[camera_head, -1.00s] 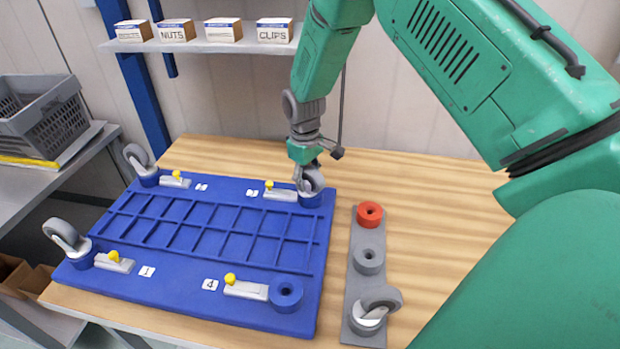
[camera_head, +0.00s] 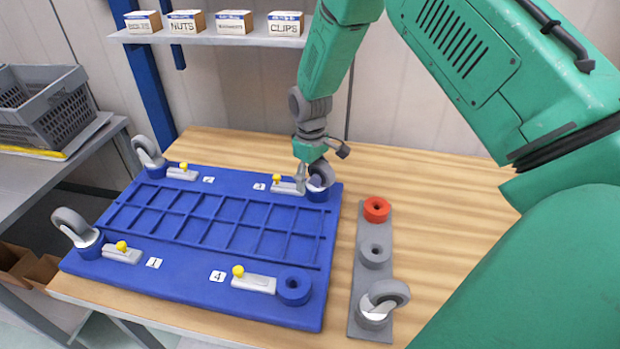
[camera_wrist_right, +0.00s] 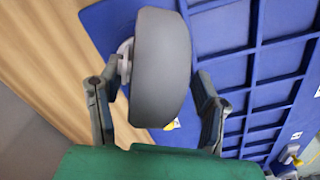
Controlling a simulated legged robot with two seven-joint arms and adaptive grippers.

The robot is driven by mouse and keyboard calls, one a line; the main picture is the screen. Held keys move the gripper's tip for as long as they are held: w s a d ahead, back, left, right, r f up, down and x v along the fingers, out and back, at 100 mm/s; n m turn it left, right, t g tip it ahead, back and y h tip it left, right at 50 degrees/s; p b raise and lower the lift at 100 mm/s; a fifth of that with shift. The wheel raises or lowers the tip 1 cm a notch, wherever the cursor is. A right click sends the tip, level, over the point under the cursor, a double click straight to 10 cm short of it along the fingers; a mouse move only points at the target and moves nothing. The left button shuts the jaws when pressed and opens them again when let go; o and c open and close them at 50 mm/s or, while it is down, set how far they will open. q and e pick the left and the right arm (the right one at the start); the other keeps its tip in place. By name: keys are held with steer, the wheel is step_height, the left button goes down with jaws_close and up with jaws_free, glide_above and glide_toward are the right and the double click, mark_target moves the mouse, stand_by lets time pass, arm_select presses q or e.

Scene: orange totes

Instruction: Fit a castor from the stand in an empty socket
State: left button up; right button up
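The blue base (camera_head: 205,285) lies on the table. Grey castors stand at its left front corner by label 1 (camera_head: 75,228), its left back corner (camera_head: 148,152) and its right back corner by label 3 (camera_head: 321,174). The right front socket (camera_head: 293,287) by label 4 is empty. The grey stand (camera_head: 360,290) holds one castor (camera_head: 380,300) at its front end, an empty grey ring (camera_head: 375,254) and a red ring (camera_head: 376,210). My right gripper (camera_head: 309,180) is around the right back castor, its fingers apart on either side of the wheel (camera_wrist_right: 160,65). My left gripper is out of view.
Silver latches with yellow knobs, such as this one (camera_head: 255,283), sit beside the sockets. A shelf (camera_head: 215,38) with labelled boxes is behind. A grey crate (camera_head: 45,105) stands on the left bench. The wooden table (camera_head: 440,190) right of the stand is clear.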

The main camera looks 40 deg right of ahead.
steer(key=shift+d, duration=0.15)
stand_by(0.3)
steer(key=shift+r, duration=0.25)
steer(key=r, duration=1.1)
steer(key=shift+w+r, duration=0.15)
steer(key=shift+w, duration=0.05)
